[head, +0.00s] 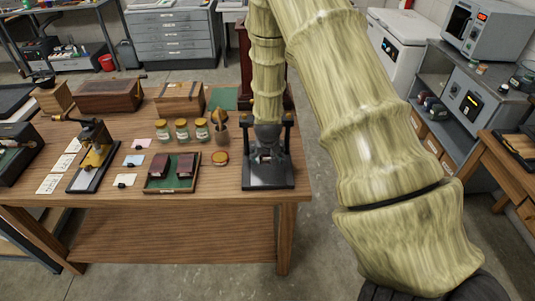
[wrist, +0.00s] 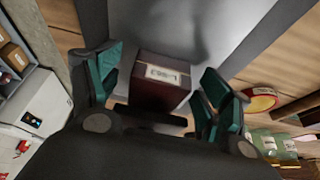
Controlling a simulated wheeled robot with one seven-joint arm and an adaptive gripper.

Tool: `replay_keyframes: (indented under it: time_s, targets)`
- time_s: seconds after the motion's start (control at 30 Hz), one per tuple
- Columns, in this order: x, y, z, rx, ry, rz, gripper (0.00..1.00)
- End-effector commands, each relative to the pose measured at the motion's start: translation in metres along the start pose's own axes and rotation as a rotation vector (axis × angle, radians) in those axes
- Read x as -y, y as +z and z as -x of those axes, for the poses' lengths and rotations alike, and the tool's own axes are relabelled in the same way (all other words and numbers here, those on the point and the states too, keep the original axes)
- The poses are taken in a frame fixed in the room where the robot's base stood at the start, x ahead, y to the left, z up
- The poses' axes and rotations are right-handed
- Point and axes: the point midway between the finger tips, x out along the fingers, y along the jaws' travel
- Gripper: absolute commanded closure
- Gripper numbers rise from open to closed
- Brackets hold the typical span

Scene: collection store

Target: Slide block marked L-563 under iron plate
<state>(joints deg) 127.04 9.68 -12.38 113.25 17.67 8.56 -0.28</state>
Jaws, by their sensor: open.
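A dark red block (wrist: 158,88) with a pale label lies between my gripper's fingers in the wrist view, on a smooth grey surface. The label's print is too blurred to read. My gripper (wrist: 163,66) is open, with a teal-padded finger on each side of the block. In the head view my gripper (head: 267,136) points down over a dark iron press (head: 268,178) with two uprights, at the table's right end. My gripper hides much of the press there, and I cannot make out the iron plate separately.
A green-lined tray (head: 172,187) holds two dark red blocks left of the press on the wooden table (head: 215,192). A brass-coloured hand device (head: 95,157) stands farther left. Floor shows right of the table.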

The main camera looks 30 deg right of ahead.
Motion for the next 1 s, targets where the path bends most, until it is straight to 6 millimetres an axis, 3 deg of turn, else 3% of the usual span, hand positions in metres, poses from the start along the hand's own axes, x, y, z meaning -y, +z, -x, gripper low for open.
replay_keyframes:
  time_s: [0.3, 0.6, 1.0]
  targets:
    - [0.0001, -0.0001, -0.0008, 0.000, 0.000, 0.000, 0.21]
    - [0.0001, -0.0002, -0.0007, 0.000, 0.000, -0.001, 0.74]
    - [-0.0012, -0.0079, -0.0033, -0.004, -0.001, -0.001, 0.74]
